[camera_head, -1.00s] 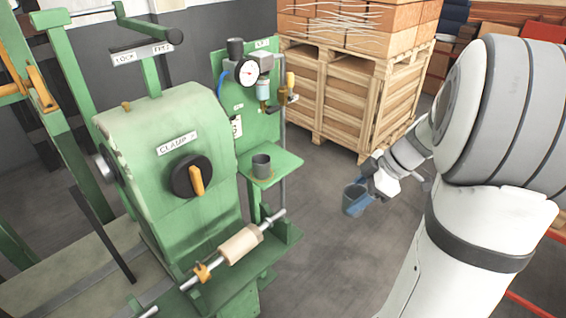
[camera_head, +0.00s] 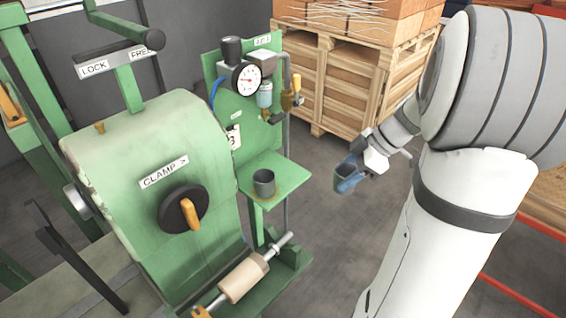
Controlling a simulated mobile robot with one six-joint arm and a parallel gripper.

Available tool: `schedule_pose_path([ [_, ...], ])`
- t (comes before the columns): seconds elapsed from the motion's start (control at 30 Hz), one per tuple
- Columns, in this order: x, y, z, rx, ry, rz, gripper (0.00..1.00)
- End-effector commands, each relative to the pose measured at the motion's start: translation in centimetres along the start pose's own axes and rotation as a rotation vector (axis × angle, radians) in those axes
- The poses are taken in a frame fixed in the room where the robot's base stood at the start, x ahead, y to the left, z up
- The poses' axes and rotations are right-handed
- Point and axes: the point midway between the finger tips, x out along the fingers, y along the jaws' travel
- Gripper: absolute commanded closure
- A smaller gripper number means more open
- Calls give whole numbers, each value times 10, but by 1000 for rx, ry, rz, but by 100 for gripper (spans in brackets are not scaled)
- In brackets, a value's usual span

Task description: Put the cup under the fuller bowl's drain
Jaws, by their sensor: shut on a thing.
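My gripper (camera_head: 361,168) is shut on a small blue cup (camera_head: 347,174) and holds it in the air, right of the green shelf (camera_head: 293,174) and apart from it. The cup's open top faces up, slightly tilted. A bluish clear bowl (camera_head: 265,95) hangs under the air unit beside the round gauge (camera_head: 246,79), on the green panel. Its liquid level is too small to read. A second bowl cannot be made out clearly. A grey cup (camera_head: 264,183) stands upright on the shelf, below the bowl.
The green clamp machine (camera_head: 140,155) with its black and orange knob (camera_head: 184,211) fills the left. A roller (camera_head: 243,278) juts out in front of the shelf. A wooden crate (camera_head: 345,85) stands behind. Open floor lies between the shelf and my arm.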

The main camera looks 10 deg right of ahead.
Motion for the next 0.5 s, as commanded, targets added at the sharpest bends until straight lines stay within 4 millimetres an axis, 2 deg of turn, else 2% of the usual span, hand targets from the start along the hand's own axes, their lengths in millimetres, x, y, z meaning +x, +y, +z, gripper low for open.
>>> schedule_pose_path([
  [0.1, 13, 17, -28, -12, 0, -9, 71],
  [0.5, 62, 76, -105, -17, 0, -11, 71],
])
